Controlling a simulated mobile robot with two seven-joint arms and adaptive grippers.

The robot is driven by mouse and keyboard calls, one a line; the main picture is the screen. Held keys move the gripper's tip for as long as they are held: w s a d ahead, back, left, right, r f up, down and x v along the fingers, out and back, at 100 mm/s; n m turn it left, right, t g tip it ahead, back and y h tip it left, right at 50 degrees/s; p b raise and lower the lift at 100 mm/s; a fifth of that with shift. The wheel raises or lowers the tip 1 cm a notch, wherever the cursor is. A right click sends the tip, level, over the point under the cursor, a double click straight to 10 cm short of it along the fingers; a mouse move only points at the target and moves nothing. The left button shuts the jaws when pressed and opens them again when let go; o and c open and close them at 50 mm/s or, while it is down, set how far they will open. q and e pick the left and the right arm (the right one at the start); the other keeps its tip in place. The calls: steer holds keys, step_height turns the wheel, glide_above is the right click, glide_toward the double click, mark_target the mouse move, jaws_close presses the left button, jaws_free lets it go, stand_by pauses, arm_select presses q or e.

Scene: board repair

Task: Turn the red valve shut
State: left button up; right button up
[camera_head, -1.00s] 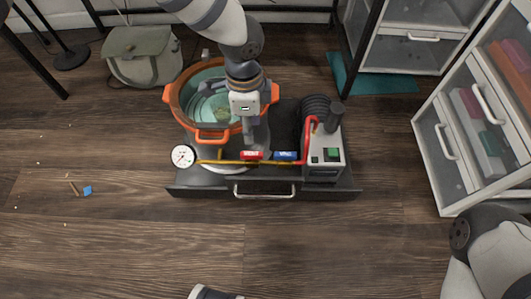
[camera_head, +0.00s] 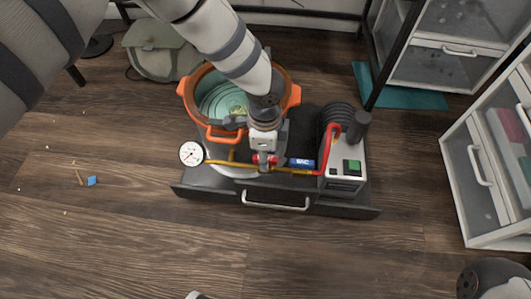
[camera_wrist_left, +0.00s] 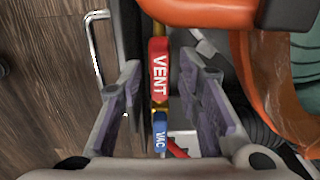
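The red valve handle, marked VENT (camera_wrist_left: 158,72), lies lengthwise along the brass pipe (camera_wrist_left: 158,25) in the left wrist view. My left gripper (camera_wrist_left: 158,66) is open, with one finger on each side of the red handle and visible gaps between. In the head view the left gripper (camera_head: 263,157) points down over the pipe and hides most of the red valve. The blue valve handle, marked VAC (camera_head: 302,162), sits just right of it; it also shows in the left wrist view (camera_wrist_left: 160,135).
An orange pot (camera_head: 187,93) stands behind the pipe. A white gauge (camera_head: 191,153) is at the pipe's left end, and a pump with a green switch (camera_head: 352,167) at the right. A drawer handle (camera_head: 276,206) runs along the front.

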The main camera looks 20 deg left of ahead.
arm_select(q)
jaws_close()
steer(key=m, duration=0.4)
steer(key=shift+p, duration=0.3)
steer(key=m, duration=0.3)
steer(key=shift+m, duration=0.3)
steer(key=m, duration=1)
steer(key=shift+m, duration=0.3)
steer(key=shift+o, duration=1.7)
jaws_free()
